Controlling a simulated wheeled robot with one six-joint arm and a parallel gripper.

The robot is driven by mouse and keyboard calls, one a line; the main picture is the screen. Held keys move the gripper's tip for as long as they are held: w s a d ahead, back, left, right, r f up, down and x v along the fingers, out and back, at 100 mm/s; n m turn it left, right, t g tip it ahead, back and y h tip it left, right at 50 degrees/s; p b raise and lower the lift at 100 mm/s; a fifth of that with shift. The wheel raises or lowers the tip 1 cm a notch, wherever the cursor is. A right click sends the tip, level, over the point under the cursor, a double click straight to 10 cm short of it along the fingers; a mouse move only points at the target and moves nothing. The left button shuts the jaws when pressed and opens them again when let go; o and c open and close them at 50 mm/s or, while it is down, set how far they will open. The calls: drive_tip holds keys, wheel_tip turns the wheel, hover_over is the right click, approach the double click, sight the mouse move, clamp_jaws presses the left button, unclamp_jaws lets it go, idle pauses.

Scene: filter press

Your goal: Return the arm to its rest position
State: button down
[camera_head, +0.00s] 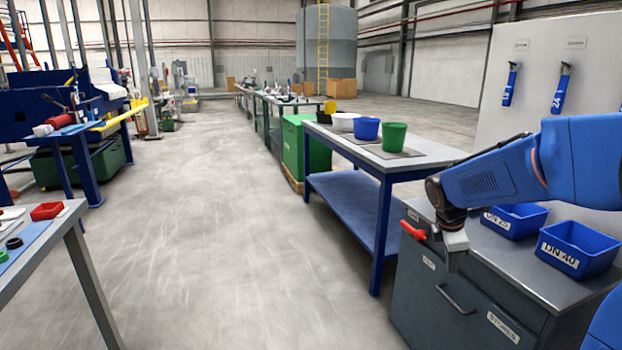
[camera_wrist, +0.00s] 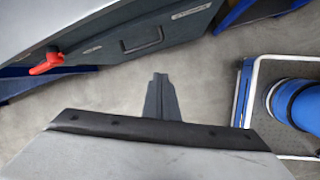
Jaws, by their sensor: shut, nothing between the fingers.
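My gripper (camera_head: 454,258) hangs at the end of my blue arm, at the right in the head view. It points down in front of the left corner of the grey drawer cabinet (camera_head: 425,295). In the wrist view the fingers of my gripper (camera_wrist: 158,92) are together, with nothing between them and bare floor beyond. A red handle (camera_head: 413,231) sticks out at the cabinet's left end, just left of my gripper. The red handle also shows at the upper left of the wrist view (camera_wrist: 47,64).
Blue bins marked DN 25 (camera_head: 514,219) and DN 40 (camera_head: 578,247) stand on the cabinet top. A workbench (camera_head: 420,160) with green, blue and white buckets stands behind. The aisle floor (camera_head: 240,230) is clear.

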drive_tip(key=s+a+m+t+y, duration=0.1)
drive_tip(key=s+a+m, duration=0.2)
drive_tip(key=s, duration=0.7)
drive_tip(key=s+a+r+m+t+y, duration=0.1)
drive_tip(key=s+a+m, duration=0.2)
drive_tip(key=s+m, duration=0.5)
drive_tip(key=s+a+r+m+y, duration=0.1)
drive_tip(key=s+a+m, duration=0.2)
drive_tip(key=s, duration=0.9)
drive_tip(key=shift+a+m+t, duration=0.4)
drive_tip(key=shift+m, duration=0.8)
